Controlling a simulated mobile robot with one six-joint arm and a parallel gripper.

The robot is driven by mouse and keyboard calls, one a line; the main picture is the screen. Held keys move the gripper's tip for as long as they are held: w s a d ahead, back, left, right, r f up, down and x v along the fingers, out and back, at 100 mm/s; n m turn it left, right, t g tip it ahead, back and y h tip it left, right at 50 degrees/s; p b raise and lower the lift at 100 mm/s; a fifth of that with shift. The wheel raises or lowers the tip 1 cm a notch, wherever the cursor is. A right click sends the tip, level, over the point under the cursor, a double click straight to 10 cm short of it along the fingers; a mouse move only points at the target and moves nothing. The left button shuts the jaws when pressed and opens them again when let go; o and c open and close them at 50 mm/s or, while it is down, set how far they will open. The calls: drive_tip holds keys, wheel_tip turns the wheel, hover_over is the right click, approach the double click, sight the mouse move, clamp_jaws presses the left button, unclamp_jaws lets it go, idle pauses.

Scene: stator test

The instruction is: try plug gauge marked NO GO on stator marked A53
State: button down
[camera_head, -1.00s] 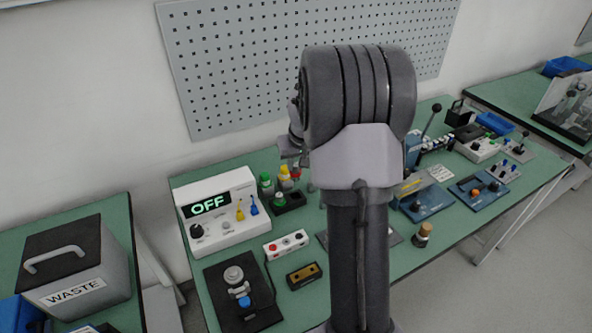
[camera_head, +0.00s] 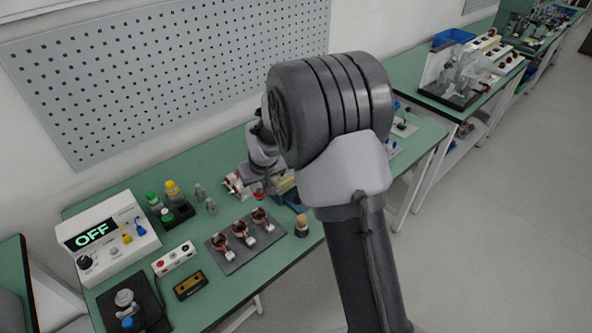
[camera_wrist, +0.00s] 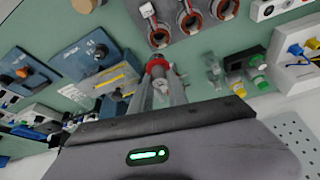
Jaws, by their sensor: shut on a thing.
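My gripper (camera_wrist: 160,78) is shut on a red and silver piece (camera_wrist: 157,67), which looks like the plug gauge; no marking on it is readable. In the head view my gripper (camera_head: 260,184) is past the far right end of a dark plate (camera_head: 229,264), partly hidden by my arm. Three copper-wound stators stand in a row on that plate: a left one (camera_head: 219,242), a middle one (camera_head: 240,229) and a right one (camera_head: 260,216). They also show at the top of the wrist view. Their tags are too small to read, so I cannot tell which is A53.
A white box reading OFF (camera_head: 108,236) stands at the left. Green-capped (camera_head: 153,200) and yellow-capped (camera_head: 172,188) bottles are behind the plate. A small brown-topped cylinder (camera_head: 301,226) is right of it. Blue fixtures (camera_wrist: 90,55) show in the wrist view.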

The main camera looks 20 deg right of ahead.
sight(257, 195)
drive_tip(key=shift+a+f, duration=0.2)
drive_tip(key=shift+f, duration=0.1)
drive_tip(key=f+b, duration=0.2)
drive_tip(key=f, duration=0.1)
drive_tip(key=a+f+b, duration=0.1)
drive_tip(key=f+b, duration=0.1)
drive_tip(key=shift+w+f, duration=0.15)
drive_tip(key=shift+w, duration=0.1)
drive_tip(key=shift+d+f, duration=0.1)
drive_tip(key=shift+f, duration=0.05)
drive_tip(key=shift+s+f+b, duration=0.1)
drive_tip(key=shift+f+b, duration=0.5)
drive_tip(key=shift+b, duration=0.25)
idle(1.7)
drive_tip(key=shift+r, duration=0.1)
drive_tip(key=shift+r+p, duration=0.4)
drive_tip(key=shift+r, duration=0.25)
wheel_tip(257, 195, up, 5)
drive_tip(key=p, duration=0.3)
drive_tip(key=shift+r, duration=0.1)
